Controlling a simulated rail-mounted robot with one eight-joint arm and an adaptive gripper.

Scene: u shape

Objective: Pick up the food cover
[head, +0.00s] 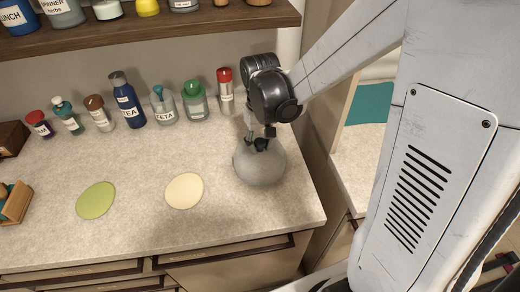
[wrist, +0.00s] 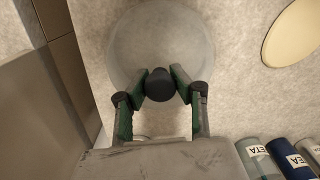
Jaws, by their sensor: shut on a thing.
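The food cover (head: 260,168) is a translucent grey dome with a dark knob on top. It is at the right end of the counter in the head view. In the wrist view the dome (wrist: 135,45) lies below my gripper, with its round rim on or close above the counter; I cannot tell which. My gripper (head: 262,143) comes down from above and is shut on the dark knob (wrist: 160,84), with one green-padded finger on each side. The fingertips (wrist: 160,86) touch the knob. Whether anything is under the dome is not clear.
A cream disc (head: 184,191) and a green disc (head: 96,200) lie on the counter (head: 140,240) to the left. Several jars and bottles, including a blue bottle (head: 127,100), stand along the wall. A wooden shelf (head: 150,22) with jars hangs above. The counter's right edge is close to the cover.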

